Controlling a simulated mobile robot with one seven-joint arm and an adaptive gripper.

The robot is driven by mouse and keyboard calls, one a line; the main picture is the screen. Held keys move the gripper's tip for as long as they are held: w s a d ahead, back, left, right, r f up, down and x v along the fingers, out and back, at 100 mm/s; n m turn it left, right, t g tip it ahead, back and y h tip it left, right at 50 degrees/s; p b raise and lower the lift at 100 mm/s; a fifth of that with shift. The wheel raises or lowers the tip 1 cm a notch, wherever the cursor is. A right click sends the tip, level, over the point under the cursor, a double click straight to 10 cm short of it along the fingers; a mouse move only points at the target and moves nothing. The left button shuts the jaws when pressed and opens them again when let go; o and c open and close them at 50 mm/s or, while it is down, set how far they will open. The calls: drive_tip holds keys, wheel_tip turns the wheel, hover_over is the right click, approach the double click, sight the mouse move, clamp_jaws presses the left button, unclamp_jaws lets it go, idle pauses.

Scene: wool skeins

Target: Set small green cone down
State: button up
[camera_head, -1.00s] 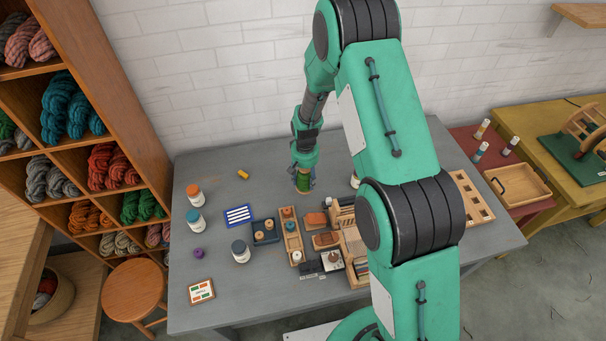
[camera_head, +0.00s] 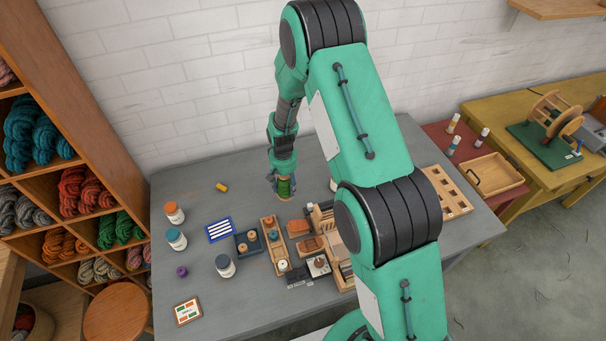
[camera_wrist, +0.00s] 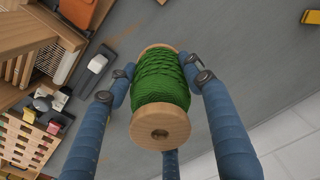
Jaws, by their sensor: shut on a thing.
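The small green cone is a wooden spool wound with green yarn; it shows large in the wrist view (camera_wrist: 160,92) and small in the head view (camera_head: 285,188). My gripper (camera_head: 284,190) is shut on it, with blue fingers on both sides of the yarn in the wrist view (camera_wrist: 160,90). The spool is over the back part of the grey table (camera_head: 330,170). I cannot tell whether its base touches the table. Part of it is hidden by the fingers in the head view.
In front of the gripper are a long wooden tray (camera_head: 266,227), a dark tray with small spools (camera_head: 238,245) and orange-brown blocks (camera_head: 298,228). Jars (camera_head: 176,239) stand at the left. A yellow piece (camera_head: 222,187) lies at the back left, with bare table around it.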

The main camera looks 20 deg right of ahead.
drive_tip(key=w+d+r+m+b, duration=0.2)
drive_tip(key=w+d+m+b, duration=0.2)
drive_tip(key=w+d, duration=0.3)
drive_tip(key=w+d+r+m+b, duration=0.3)
drive_tip(key=w+d+b, duration=0.4)
drive_tip(key=d, duration=0.4)
drive_tip(key=shift+w+d+r+m, duration=0.15)
drive_tip(key=shift+w+d+m, duration=0.25)
drive_tip(key=shift+w+m, duration=0.15)
drive_tip(key=shift+f+b, duration=0.75)
drive_tip(key=shift+f, duration=2.45)
drive_tip(key=shift+f, duration=0.1)
drive_tip(key=shift+f+b, duration=0.4)
drive_tip(key=shift+f, duration=1.35)
drive_tip(key=shift+f, duration=0.15)
